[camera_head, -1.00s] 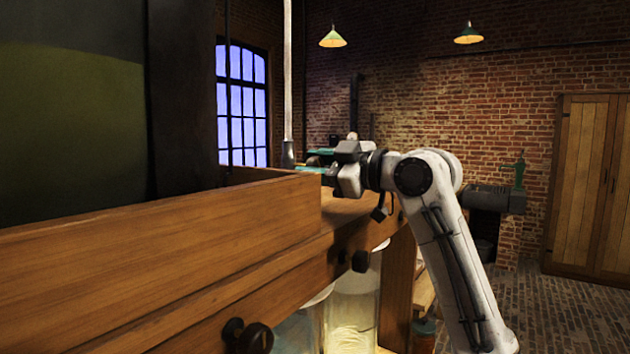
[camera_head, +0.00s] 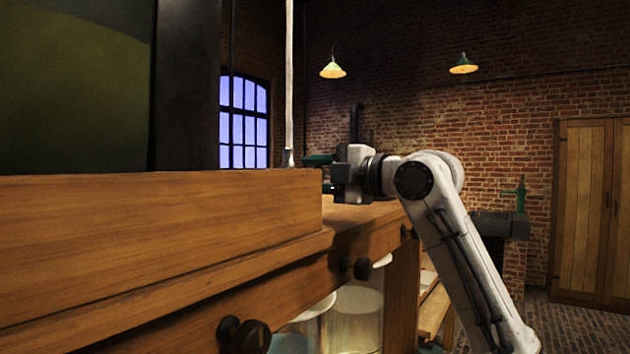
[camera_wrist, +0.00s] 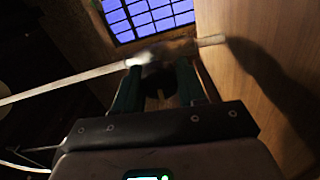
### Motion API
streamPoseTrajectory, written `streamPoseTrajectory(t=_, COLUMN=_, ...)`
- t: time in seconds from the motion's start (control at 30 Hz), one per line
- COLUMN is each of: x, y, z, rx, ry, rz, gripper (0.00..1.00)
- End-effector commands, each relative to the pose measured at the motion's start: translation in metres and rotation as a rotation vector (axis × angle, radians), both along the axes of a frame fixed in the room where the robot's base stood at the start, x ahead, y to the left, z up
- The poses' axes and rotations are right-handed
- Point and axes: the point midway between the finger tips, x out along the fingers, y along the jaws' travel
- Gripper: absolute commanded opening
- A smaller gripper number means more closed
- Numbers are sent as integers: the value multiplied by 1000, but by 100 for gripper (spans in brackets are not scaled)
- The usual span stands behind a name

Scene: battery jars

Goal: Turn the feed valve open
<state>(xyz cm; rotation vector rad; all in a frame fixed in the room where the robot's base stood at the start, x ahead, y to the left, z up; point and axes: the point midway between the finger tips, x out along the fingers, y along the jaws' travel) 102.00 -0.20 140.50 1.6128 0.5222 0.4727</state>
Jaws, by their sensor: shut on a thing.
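A thin pale pipe (camera_head: 289,75) runs down to a grey metal fitting (camera_head: 288,158) behind the top of the wooden board. My gripper (camera_head: 318,162) reaches in from the right at the height of this fitting. In the wrist view, its dark green fingers (camera_wrist: 158,78) are closed around a blurred part where the pale pipe (camera_wrist: 75,79) crosses. I take this part to be the feed valve (camera_wrist: 160,52). It is mostly hidden between the fingers, and its handle position cannot be made out.
The wooden board (camera_head: 150,225) fills the left foreground. Dark round knobs (camera_head: 244,336) stick out of the bench front, with glass jars (camera_head: 356,318) below. A wooden wall (camera_wrist: 262,70) stands close on the right in the wrist view. Brick floor is free at the right.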

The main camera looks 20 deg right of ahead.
Motion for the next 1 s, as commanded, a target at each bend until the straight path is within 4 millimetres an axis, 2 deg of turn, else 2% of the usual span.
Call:
streamPoseTrajectory(t=0.3, x=-1, y=2, z=-2, rx=-84, ry=-59, rz=4, gripper=10)
streamPoseTrajectory(t=0.8, x=0, y=3, z=-2, rx=-99, ry=-66, rz=5, gripper=10)
streamPoseTrajectory(t=0.83, x=-1, y=3, z=-3, rx=-99, ry=-66, rz=5, gripper=42)
streamPoseTrajectory(t=1.0, x=0, y=2, z=-2, rx=-98, ry=-66, rz=4, gripper=58)
